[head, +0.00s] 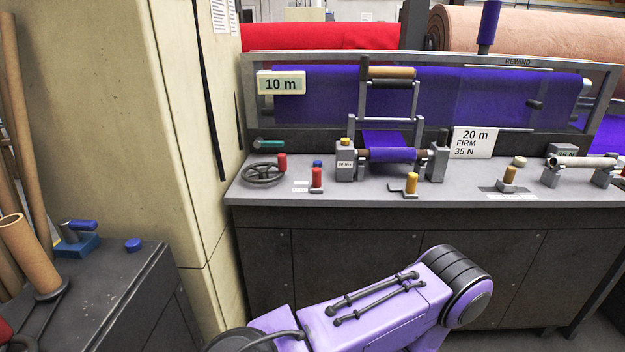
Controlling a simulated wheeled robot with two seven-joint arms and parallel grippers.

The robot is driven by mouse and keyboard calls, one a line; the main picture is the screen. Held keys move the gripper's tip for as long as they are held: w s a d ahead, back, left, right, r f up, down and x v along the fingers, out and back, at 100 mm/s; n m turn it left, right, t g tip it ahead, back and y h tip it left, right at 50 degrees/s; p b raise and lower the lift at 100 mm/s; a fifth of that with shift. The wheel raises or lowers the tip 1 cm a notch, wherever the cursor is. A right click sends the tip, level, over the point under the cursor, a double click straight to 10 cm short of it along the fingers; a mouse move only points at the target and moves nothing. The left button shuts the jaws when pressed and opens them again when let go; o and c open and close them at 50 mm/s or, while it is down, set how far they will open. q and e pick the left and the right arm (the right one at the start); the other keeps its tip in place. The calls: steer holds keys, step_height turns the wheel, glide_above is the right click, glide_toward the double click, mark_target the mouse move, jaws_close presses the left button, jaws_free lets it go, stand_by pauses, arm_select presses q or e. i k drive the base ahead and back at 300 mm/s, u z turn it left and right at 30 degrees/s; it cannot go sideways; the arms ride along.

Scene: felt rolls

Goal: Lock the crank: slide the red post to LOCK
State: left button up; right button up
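A short red post (317,177) stands upright on the grey counter (340,193), on a small dark base. Small white labels (300,186) lie just left of it, too small to read. To its left is a dark handwheel (262,175) with an upright red knob (282,161). A purple arm link of mine crosses the bottom of the view, below the counter front. Neither of my grippers is in view, and nothing is touching the red post.
A "20 m FIRM 35 N" sign (474,142) stands right. A dark side bench (105,300) with cardboard tubes is at left, beside a cream pillar (130,120).

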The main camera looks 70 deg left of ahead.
mark_target(316, 186)
steer(key=k, duration=0.45)
steer(key=u, duration=0.75)
